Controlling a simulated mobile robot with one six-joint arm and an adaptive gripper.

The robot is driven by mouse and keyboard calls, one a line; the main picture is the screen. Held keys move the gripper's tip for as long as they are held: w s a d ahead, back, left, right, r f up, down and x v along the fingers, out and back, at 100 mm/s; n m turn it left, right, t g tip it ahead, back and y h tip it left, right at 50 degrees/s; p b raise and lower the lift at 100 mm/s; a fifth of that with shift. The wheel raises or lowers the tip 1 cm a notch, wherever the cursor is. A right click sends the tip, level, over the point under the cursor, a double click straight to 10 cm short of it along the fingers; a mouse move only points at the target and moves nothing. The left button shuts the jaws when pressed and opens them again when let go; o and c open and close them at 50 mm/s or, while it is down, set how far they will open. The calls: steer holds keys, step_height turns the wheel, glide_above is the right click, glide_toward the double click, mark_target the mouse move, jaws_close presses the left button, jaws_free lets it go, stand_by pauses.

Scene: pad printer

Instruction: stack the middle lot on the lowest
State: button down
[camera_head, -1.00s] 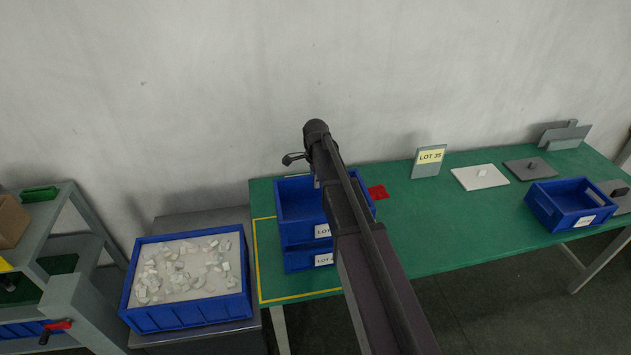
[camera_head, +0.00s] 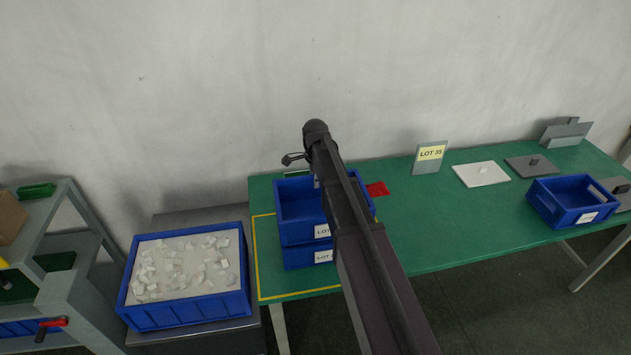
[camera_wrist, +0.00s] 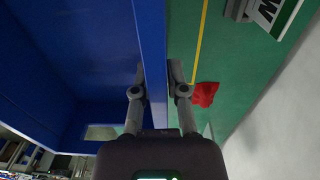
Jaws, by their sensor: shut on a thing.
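Two blue lot bins are stacked in the yellow-outlined area at the left end of the green table. The upper bin (camera_head: 298,207) sits on or just over the lower bin (camera_head: 298,258); whether it is fully seated is hard to tell. Each has a white lot label, partly hidden by my arm. In the wrist view, my gripper (camera_wrist: 157,85) is shut on the upper bin's wall (camera_wrist: 152,45), with one finger inside and one outside. A third blue bin (camera_head: 556,214) with a white label stands apart at the right of the table.
A blue crate of pale pieces (camera_head: 135,318) stands left of the table. A LOT 35 sign (camera_head: 430,158), a red patch (camera_head: 377,189), a white plate (camera_head: 482,174) and a dark plate (camera_head: 532,167) are on the table (camera_head: 450,235). The table's middle is clear.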

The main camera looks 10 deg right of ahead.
steer(key=shift+f+b, duration=1.3)
steer(key=shift+b, duration=0.05)
stand_by(0.6)
steer(key=c, duration=0.6)
jaws_free()
steer(key=shift+r, duration=0.15)
steer(key=shift+w+r+p, duration=0.1)
steer(key=shift+r+p, duration=3.55)
steer(key=shift+p, duration=0.15)
steer(key=shift+r+p, duration=2.05)
steer(key=shift+f, duration=0.1)
